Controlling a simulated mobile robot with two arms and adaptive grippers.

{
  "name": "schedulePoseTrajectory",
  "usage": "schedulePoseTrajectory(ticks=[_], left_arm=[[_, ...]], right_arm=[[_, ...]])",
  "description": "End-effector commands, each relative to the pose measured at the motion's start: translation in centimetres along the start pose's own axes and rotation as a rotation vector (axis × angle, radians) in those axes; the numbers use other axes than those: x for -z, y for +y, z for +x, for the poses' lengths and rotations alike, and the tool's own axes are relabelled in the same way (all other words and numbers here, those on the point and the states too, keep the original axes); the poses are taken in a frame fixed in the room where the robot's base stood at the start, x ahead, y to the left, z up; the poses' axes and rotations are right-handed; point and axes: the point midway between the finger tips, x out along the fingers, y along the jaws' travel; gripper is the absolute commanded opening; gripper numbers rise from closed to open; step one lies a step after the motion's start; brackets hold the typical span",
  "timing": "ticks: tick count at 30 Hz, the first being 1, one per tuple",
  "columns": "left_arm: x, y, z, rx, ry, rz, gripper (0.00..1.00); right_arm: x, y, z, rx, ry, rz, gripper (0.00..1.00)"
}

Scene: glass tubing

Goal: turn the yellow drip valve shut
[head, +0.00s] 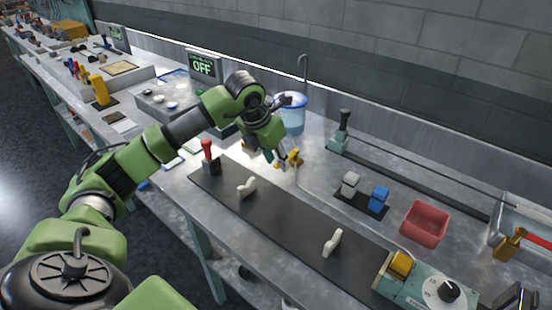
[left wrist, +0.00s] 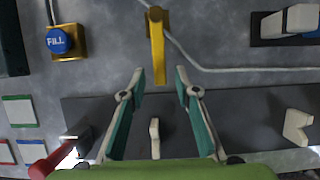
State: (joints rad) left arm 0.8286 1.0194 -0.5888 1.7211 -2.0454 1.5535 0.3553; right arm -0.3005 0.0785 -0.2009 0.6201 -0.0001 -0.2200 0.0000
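The yellow drip valve (head: 295,157) stands on the grey bench, near the blue water vessel. In the left wrist view its long yellow lever (left wrist: 158,52) points down the picture, toward my gripper, from a brownish pivot at the top. My left gripper (head: 279,160) is just left of the valve in the head view. In the left wrist view the gripper (left wrist: 160,74) is open and empty; the lever's end lies between the fingertips' lines, with clear space on both sides. I cannot tell the height gap. My right gripper is not recognisable in view.
A blue FILL button (left wrist: 58,40) sits left of the valve. White supports (head: 247,188) stand on the dark strip (head: 285,213). A red-handled piece (head: 207,151) is at its left end. A blue vessel (head: 293,120) stands behind. A thin pale tube (left wrist: 200,64) runs from the valve.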

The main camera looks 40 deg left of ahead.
Motion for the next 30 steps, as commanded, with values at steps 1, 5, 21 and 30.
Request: schedulePoseTrajectory(ticks=[1, 5, 21, 30], left_arm=[[0.0, 0.0, 0.0, 0.000, 0.000, 0.000, 0.29], [0.0, 0.0, 0.0, 0.000, 0.000, 0.000, 0.01], [0.0, 1.0, 0.0, 0.033, 0.000, 0.079, 0.00], [-0.5, 3.0, 0.0, 0.124, -0.001, 0.295, 0.00]], right_arm=[[0.1, 0.1, 0.0, -0.001, 0.001, 0.000, 0.30], [0.0, 0.2, 0.0, -0.002, 0.001, -0.001, 0.30], [0.0, 0.3, 0.2, -0.003, 0.001, 0.000, 0.30], [0.0, 0.3, 0.2, -0.003, 0.001, 0.000, 0.30]])
